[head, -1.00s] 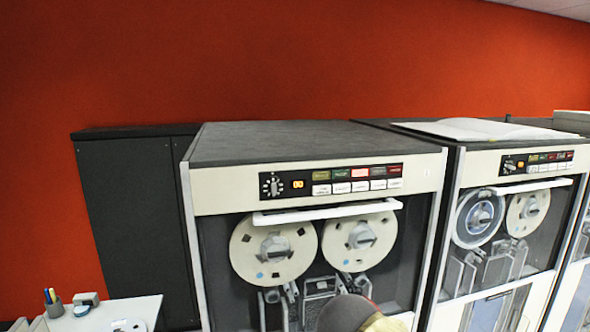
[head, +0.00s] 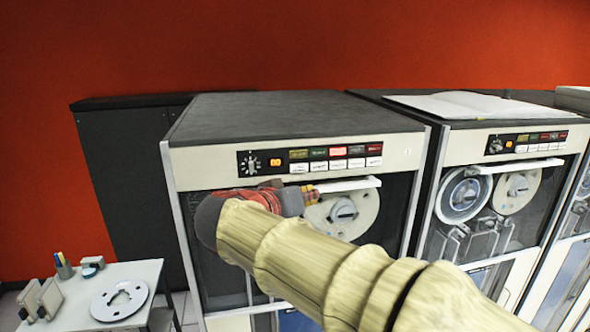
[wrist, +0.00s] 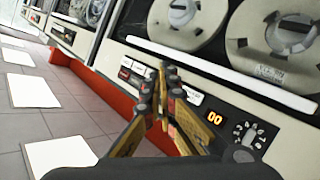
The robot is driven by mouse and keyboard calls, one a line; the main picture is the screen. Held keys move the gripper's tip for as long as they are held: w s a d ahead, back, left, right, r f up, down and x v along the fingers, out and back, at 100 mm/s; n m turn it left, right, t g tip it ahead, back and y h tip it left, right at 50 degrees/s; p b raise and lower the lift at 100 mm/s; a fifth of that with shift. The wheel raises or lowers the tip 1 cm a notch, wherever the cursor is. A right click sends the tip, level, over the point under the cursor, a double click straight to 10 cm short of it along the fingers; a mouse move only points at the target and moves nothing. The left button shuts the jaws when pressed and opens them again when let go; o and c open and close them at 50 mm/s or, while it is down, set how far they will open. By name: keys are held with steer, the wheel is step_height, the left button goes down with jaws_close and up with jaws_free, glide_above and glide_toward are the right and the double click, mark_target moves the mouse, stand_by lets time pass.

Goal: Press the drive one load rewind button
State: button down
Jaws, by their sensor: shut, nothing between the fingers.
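The near tape drive (head: 205,160), with a small mark like a "1" at its top right, has a black control panel (head: 226,163). A row of white buttons (head: 337,164) sits under coloured lamps. Their labels are too small to tell which is load rewind. My gripper (head: 314,191) is shut and empty, just below the button row in the head view. In the wrist view the panel appears turned over, and my gripper's fingertips (wrist: 166,72) overlap the row beside a white button (wrist: 192,95), hiding part of it. I cannot tell whether they touch.
A white handle bar (head: 350,185) runs below the panel, close to my gripper. A reel (head: 352,212) lies behind it. A second tape drive (head: 505,140) stands at the right. A small table (head: 145,275) with a loose reel stands at the lower left.

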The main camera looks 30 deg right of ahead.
mark_target(299, 168)
steer(key=shift+d, duration=0.15)
steer(key=shift+w+d+p, duration=0.4)
steer(key=shift+w+p, duration=0.15)
steer(key=shift+w, duration=0.85)
steer(key=shift+w+d+p, duration=0.4)
steer(key=shift+w+p, duration=0.1)
steer(key=shift+w, duration=0.95)
steer(key=shift+w+d+p, duration=0.4)
steer(key=shift+w+p, duration=0.15)
steer(key=shift+w, duration=0.85)
steer(key=shift+w+f+b, duration=0.15)
steer(key=shift+b, duration=0.25)
steer(key=shift+w+d+b, duration=0.1)
steer(key=shift+w+b, duration=0.15)
steer(key=shift+b, duration=0.05)
